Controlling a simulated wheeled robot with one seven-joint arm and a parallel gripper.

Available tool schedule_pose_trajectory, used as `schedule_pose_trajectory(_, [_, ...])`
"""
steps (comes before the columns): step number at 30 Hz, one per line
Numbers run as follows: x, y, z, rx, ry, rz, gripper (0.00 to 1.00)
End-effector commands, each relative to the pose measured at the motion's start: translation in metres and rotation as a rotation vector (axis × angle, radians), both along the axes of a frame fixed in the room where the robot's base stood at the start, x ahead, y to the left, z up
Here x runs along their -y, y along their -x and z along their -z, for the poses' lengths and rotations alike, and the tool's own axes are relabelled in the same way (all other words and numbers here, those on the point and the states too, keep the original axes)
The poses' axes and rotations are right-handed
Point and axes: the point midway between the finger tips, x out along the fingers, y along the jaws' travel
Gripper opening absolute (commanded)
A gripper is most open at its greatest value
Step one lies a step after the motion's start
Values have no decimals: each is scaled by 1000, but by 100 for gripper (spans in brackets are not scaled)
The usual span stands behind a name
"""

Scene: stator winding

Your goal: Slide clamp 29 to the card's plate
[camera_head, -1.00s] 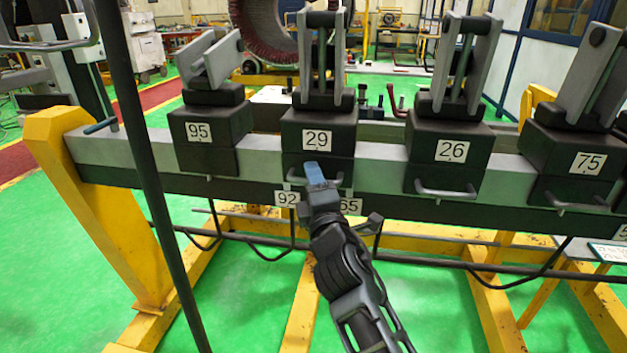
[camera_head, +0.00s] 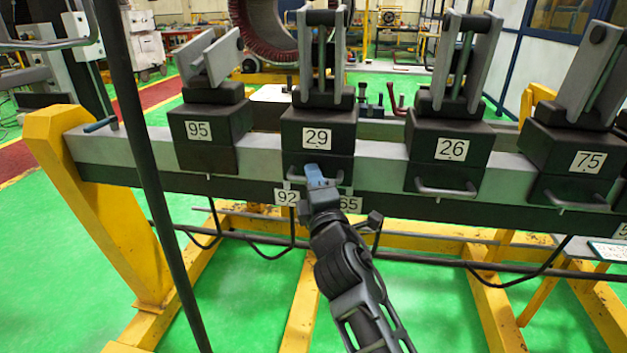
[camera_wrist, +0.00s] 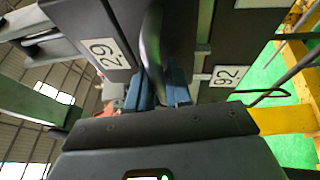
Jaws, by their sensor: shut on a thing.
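Clamp 29 (camera_head: 318,110) is a black block with grey upright jaws and a handle low on its front. It sits on the grey rail between clamp 95 and clamp 26. My gripper (camera_head: 314,172) is at its lower front, its blue fingers shut on the clamp's handle (camera_head: 293,177). In the wrist view the dark handle (camera_wrist: 151,45) runs between the blue fingers (camera_wrist: 160,88), beside the 29 label (camera_wrist: 104,53). Plates 92 (camera_head: 286,198) and 65 (camera_head: 350,204) are on the rail's front below the clamp, 65 partly hidden by my gripper. The card (camera_head: 608,252) is at the right edge, its text unreadable.
Clamp 95 (camera_head: 207,137) stands left, clamp 26 (camera_head: 447,152) right, and clamp 75 (camera_head: 577,160) farther right. Bare rail (camera_head: 380,165) shows on both sides of clamp 29. A dark vertical pole (camera_head: 150,170) crosses the left foreground. Yellow frame legs (camera_head: 95,210) support the rail.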

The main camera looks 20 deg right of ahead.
Motion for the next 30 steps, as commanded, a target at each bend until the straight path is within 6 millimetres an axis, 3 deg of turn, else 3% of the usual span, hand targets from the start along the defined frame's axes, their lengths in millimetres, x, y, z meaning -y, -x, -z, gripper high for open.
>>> schedule_pose_trajectory(5, [-10,-6,4,1,-2,-2,0])
schedule_pose_trajectory(15, [-56,-32,4,0,-1,-3,0])
schedule_pose_trajectory(27, [-61,-35,1,-2,1,-1,0])
schedule_pose_trajectory(28, [-61,-35,1,-2,1,-1,20])
schedule_pose_trajectory(30, [-61,-35,1,-2,1,-1,27])
